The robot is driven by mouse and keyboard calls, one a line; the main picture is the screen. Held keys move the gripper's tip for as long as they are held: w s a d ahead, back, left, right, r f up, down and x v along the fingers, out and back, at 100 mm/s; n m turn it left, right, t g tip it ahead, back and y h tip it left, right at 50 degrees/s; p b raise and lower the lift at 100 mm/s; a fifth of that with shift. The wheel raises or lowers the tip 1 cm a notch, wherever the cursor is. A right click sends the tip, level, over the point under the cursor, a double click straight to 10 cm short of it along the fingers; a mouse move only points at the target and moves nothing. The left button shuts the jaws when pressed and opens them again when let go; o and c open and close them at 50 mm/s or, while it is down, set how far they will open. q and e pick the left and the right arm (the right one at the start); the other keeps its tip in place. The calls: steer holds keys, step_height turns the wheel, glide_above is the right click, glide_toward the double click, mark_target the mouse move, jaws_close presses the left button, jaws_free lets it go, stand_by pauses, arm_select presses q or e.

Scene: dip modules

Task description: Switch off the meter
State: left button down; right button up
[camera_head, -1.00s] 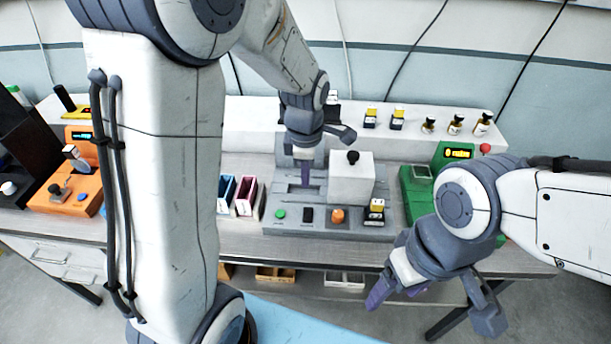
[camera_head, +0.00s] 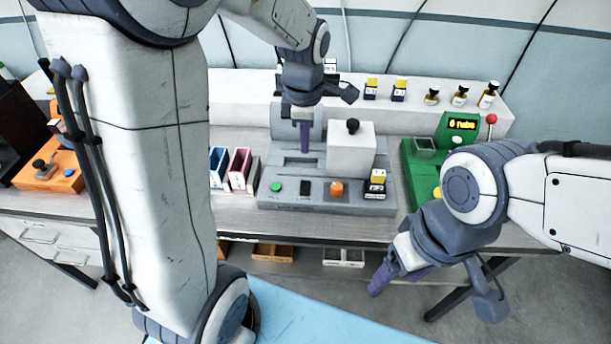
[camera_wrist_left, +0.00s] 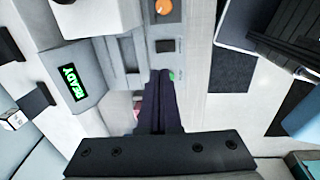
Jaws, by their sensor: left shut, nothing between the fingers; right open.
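A grey device (camera_head: 335,200) stands on the bench, with a green button (camera_head: 277,187), a black switch (camera_head: 305,189) and an orange knob (camera_head: 336,188) along its front. I take it as the meter; no label confirms this. The left wrist view shows its lit READY display (camera_wrist_left: 70,82), black switch (camera_wrist_left: 166,46) and green button (camera_wrist_left: 172,75). My left gripper (camera_head: 304,150) is shut and empty, fingers pointing down over the device behind the front controls. Contact cannot be told. My right gripper (camera_head: 432,290) is open and empty in front of the bench at right.
A white block with a black knob (camera_head: 352,127) sits on the device. A green machine (camera_head: 411,165) with a lit display stands to the right, an orange one (camera_head: 50,174) at far left. Pink and blue bins (camera_head: 238,167) stand beside the device.

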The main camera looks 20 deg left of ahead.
mark_target(306, 183)
arm_select(q)
steer(key=f, duration=0.4)
steer(key=w+f+p, duration=0.1)
steer(key=f, duration=0.8)
steer(key=shift+w+a+f+p, duration=0.2)
steer(key=shift+w+a+p, duration=0.05)
steer(key=shift+w+p, duration=0.05)
arm_select(e)
steer(key=shift+r, duration=0.8)
arm_select(q)
steer(key=shift+d, duration=0.1)
arm_select(e)
steer(key=shift+r, duration=0.1)
